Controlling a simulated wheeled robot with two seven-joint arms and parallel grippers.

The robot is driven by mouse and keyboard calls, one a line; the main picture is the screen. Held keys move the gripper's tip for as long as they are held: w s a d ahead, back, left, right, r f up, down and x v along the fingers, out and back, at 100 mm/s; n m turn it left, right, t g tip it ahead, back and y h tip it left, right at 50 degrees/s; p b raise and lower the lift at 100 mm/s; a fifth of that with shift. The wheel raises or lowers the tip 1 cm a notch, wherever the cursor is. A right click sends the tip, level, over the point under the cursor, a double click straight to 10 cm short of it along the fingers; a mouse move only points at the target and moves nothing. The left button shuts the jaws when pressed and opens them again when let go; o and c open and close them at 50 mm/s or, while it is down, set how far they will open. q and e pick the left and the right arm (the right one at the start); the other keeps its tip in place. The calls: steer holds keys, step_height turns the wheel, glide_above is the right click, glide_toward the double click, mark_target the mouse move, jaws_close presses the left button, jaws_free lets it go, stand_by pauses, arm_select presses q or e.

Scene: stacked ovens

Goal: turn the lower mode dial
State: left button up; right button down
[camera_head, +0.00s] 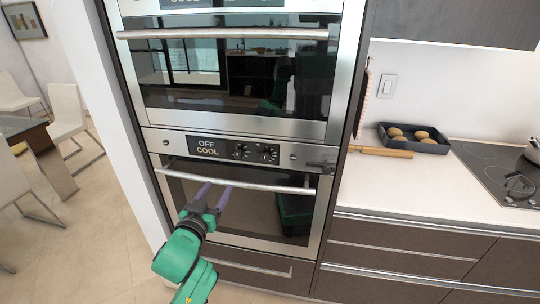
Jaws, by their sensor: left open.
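The lower oven's control panel (235,149) has a dark display (207,147) reading "OFF COOL". Dark round dials with light marks sit right of this text, one nearer the middle (241,152) and one further right (268,153). Small round silver knobs sit near the panel's left end (166,142) and right part (293,156). Which one is the mode dial I cannot tell. My left gripper (216,188) is open, its two purple fingers apart and pointing up at the oven. It appears below the panel, in front of the lower door, with no dial between the fingers. My right gripper is not in view.
The lower oven's long handle (240,182) runs across the door just below the panel. The upper oven (235,75) is above. At right, a counter (385,188) bears a dark tray (414,140) with round brown items, and a cooktop (500,172). Open floor lies at left.

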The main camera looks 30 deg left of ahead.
arm_select(q)
step_height(320, 180, up, 2)
steer(key=r, duration=0.1)
steer(key=p, duration=0.2)
glide_toward(237, 153)
steer(key=shift+t, duration=0.3)
steer(key=x, duration=0.8)
steer(key=shift+f+p, duration=0.1)
steer(key=shift+p, duration=0.25)
steer(key=shift+w, duration=0.3)
steer(key=shift+s+a, duration=0.1)
steer(key=shift+c, duration=0.6)
jaws_close()
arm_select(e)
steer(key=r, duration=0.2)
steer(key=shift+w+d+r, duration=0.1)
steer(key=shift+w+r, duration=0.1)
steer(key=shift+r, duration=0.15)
